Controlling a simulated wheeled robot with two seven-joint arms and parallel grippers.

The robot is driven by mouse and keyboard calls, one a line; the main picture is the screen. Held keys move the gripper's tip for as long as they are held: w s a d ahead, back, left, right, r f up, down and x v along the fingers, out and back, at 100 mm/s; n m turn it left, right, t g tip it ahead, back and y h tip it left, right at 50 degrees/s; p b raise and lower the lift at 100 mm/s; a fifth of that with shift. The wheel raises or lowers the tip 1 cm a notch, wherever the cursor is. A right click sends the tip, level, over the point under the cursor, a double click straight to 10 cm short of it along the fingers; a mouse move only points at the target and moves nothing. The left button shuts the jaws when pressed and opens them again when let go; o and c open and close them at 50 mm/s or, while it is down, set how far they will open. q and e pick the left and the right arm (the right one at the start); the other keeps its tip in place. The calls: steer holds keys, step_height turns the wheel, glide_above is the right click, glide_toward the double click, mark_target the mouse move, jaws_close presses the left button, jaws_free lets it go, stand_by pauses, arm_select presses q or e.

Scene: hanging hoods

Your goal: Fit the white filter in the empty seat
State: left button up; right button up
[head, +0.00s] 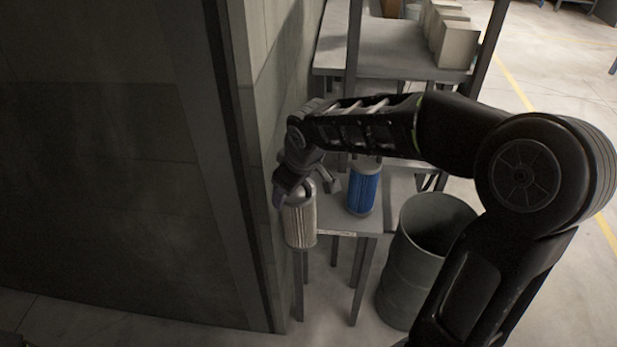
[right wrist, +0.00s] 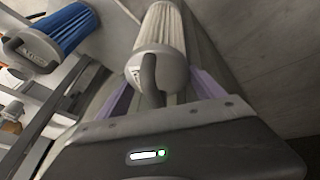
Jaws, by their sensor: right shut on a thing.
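The white filter (head: 300,222) is a pleated cylinder with a grey cap. My right gripper (head: 296,192) is shut on it at its top end and holds it off the small table, beside the dark wall. In the right wrist view the white filter (right wrist: 161,30) extends away from the jaws, with its looped handle (right wrist: 150,78) between the fingers. A blue filter (head: 364,188) stands on the small table to the right of the white one. It also shows at the upper left of the right wrist view (right wrist: 66,28). The empty seat cannot be made out. My left gripper is not in view.
A small grey table (head: 338,222) with a label on its edge stands below. A dark green bin (head: 408,290) stands to its right. A shelf with pale boxes (head: 456,44) is behind. The large dark wall (head: 120,170) fills the left side.

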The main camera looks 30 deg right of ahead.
steer(key=w+a+m+h, duration=0.2)
steer(key=a+m, duration=0.3)
steer(key=a, duration=0.3)
steer(key=shift+w+a+f, duration=0.15)
steer(key=shift+w+a, duration=0.05)
steer(key=shift+w, duration=0.15)
